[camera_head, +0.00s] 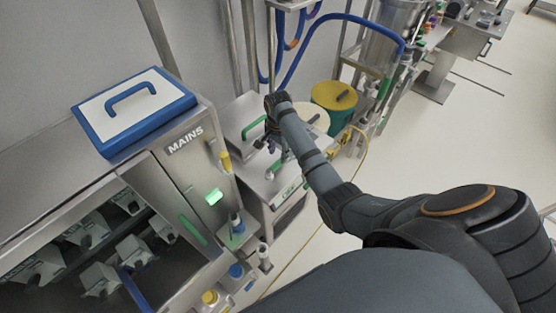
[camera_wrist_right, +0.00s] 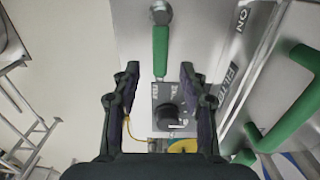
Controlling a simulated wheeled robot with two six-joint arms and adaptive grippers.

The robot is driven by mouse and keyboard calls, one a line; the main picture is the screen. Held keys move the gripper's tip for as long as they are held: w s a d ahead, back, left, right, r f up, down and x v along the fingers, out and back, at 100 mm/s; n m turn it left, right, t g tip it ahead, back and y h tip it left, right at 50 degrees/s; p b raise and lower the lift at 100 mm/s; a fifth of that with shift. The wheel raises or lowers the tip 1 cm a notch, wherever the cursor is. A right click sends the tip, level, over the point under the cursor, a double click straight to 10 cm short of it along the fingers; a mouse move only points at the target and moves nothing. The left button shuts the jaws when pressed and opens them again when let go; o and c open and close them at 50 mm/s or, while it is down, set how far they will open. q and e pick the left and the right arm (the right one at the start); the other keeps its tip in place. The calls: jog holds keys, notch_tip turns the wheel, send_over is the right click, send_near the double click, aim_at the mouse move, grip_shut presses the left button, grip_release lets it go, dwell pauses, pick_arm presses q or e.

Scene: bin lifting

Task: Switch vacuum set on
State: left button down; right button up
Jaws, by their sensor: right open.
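My right gripper (camera_head: 270,140) reaches over a steel unit (camera_head: 262,186) beside the cabinet marked MAINS. In the right wrist view my right gripper (camera_wrist_right: 160,72) is open, with one finger on each side of a green lever (camera_wrist_right: 161,50). The lever hangs from a round metal pivot on a steel panel, and nothing is clearly gripped. Below it is a dark knob (camera_wrist_right: 167,115) on a marked plate. An ON label stands at the upper right. I cannot read a vacuum label. My left gripper is not in view.
The MAINS cabinet (camera_head: 190,160) has a lit green switch and a blue-rimmed lid (camera_head: 135,108). A large green handle (camera_wrist_right: 290,115) is close on the right in the wrist view.

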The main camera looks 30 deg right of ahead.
aim_at(278, 162)
notch_tip(278, 162, down, 6)
jog(key=shift+r, duration=0.1)
jog(key=shift+c, duration=0.3)
grip_shut()
